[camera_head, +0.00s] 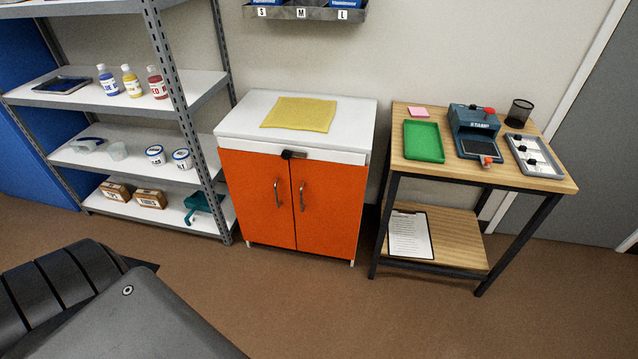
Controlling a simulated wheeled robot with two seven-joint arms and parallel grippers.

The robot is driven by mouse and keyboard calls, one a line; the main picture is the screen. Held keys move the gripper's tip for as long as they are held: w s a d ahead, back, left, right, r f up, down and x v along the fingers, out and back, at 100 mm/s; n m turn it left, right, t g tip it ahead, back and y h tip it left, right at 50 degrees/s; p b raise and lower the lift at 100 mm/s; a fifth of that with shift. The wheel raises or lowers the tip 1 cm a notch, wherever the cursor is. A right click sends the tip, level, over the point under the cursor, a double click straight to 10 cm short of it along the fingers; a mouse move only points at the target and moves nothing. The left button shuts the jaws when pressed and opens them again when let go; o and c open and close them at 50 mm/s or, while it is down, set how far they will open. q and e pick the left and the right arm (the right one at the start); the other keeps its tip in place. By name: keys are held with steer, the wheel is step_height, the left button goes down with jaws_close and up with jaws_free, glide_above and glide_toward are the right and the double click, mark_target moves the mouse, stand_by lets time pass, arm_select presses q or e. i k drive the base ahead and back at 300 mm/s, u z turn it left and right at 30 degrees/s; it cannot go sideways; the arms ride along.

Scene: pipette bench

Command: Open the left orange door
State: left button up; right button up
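An orange cabinet with two doors and a white top stands at the middle of the view. Its left orange door (254,205) is shut, with a curved metal handle (277,193) near its inner edge. The right orange door (331,210) is also shut, with a matching handle (302,196). A small black piece (291,155) sits on the white front strip above the gap between the doors. Neither of my grippers shows in the view.
A yellow cloth (299,114) lies on the cabinet top. A grey metal shelf (75,101) with bottles, jars and boxes stands to the left. A wooden table (548,171) with a stamp machine (473,131) and trays stands to the right. The brown floor (290,300) before the cabinet is clear.

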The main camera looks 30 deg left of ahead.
mark_target(259, 185)
steer(key=u, duration=0.15)
steer(key=i, duration=1.05)
steer(key=u, duration=0.55)
